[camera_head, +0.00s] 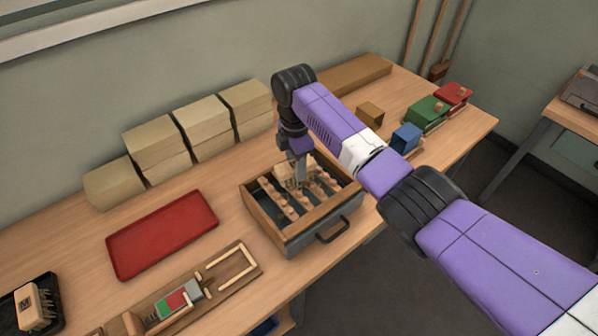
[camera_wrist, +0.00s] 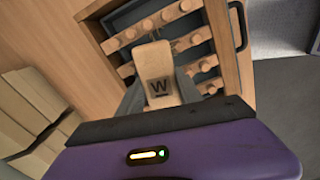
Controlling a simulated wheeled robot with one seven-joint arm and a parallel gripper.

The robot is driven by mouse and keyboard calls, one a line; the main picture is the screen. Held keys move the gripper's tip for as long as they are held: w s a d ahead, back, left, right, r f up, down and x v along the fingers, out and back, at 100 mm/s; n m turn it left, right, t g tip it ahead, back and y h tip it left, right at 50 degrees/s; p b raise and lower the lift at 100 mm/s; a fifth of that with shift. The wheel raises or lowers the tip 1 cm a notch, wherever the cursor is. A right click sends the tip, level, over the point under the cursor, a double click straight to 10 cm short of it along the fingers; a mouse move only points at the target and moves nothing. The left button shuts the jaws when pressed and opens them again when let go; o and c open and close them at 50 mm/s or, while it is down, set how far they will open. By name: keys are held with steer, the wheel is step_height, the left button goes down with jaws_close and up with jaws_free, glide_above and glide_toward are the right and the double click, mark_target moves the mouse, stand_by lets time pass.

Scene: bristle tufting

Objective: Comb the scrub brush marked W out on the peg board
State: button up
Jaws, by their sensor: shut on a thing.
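The scrub brush marked W (camera_wrist: 155,62) is a pale wooden block with a dark W on its upper face in the wrist view. My gripper (camera_wrist: 158,88) is shut on it, with a grey finger on either side. In the head view my gripper (camera_head: 299,174) points down and holds the brush (camera_head: 282,178) over the back part of the peg board. The peg board (camera_head: 290,238) is a grey, wood-edged box with a dark handle and rows of round wooden pegs; the pegs also show in the wrist view (camera_wrist: 197,37).
A red tray (camera_head: 160,235) lies left of the peg board. A wooden fixture (camera_head: 240,269) with a green and red part is in front. Another lettered brush (camera_head: 34,306) sits on a black tray at front left. Tan boxes (camera_head: 155,150) line the wall; coloured boxes (camera_head: 426,114) stand right.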

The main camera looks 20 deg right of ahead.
steer(key=shift+w+a+b, duration=0.2)
steer(key=shift+w+b, duration=0.35)
steer(key=shift+b, duration=0.15)
steer(key=shift+w+a+b, duration=0.15)
steer(key=shift+w+b, duration=0.4)
steer(key=shift+b, duration=0.15)
steer(key=shift+r+p, duration=2.6)
steer(key=shift+r, duration=0.5)
